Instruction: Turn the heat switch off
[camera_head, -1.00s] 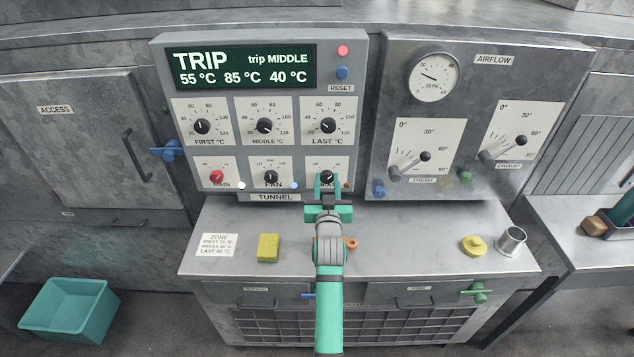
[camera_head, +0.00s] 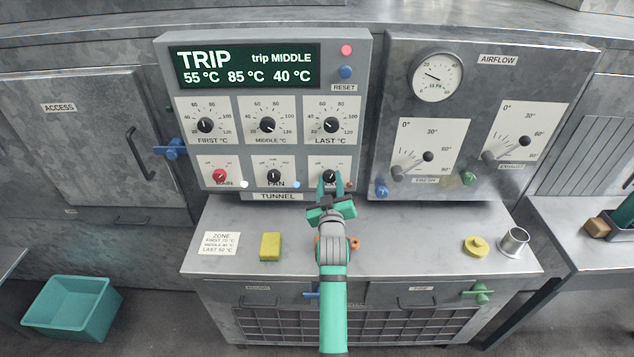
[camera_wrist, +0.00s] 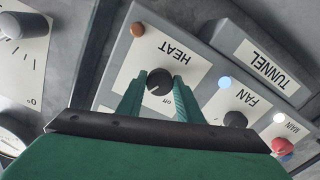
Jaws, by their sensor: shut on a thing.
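The heat switch is a black round knob (camera_wrist: 160,83) on a white plate marked HEAT, with an "off" mark on the plate, in the wrist view. In the head view the heat knob (camera_head: 329,176) sits at the lower right of the TUNNEL panel, partly hidden by my fingers. My gripper (camera_wrist: 158,92) has its two green fingers on either side of the knob, shut on it. In the head view my gripper (camera_head: 331,186) reaches up to the panel from below and is rolled a little.
The fan knob (camera_head: 274,176) and red main knob (camera_head: 219,176) are left of the heat knob. The display (camera_head: 246,66) reads TRIP, trip MIDDLE. A yellow block (camera_head: 270,246) and a yellow knobbed piece (camera_head: 476,246) rest on the bench.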

